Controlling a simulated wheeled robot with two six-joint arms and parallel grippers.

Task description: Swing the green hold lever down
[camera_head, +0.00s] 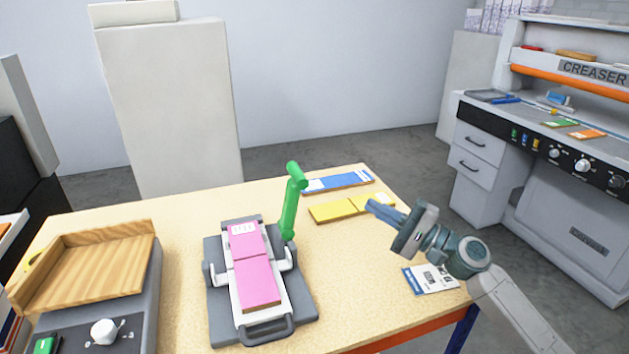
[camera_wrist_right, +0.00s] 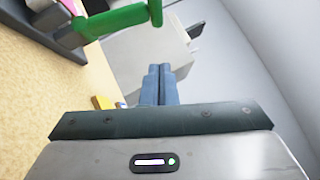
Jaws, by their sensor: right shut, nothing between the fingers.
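The green hold lever (camera_head: 291,205) stands nearly upright at the right rear of a grey clamp fixture (camera_head: 221,318). Its knobbed tip is at the top. A pink stack (camera_head: 256,270) lies in the fixture. My right gripper (camera_head: 372,206) is shut and empty, to the right of the lever and apart from it, over the table's right part. In the right wrist view the shut blue fingers (camera_wrist_right: 158,84) point ahead, and the lever (camera_wrist_right: 115,20) crosses the upper left, clear of them. My left gripper is in neither view.
Yellow cards (camera_head: 338,208) and blue cards (camera_head: 338,181) lie behind and right of the lever. A white printed card (camera_head: 430,279) lies below my right wrist. A wooden tray (camera_head: 100,265) on a grey device stands at left.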

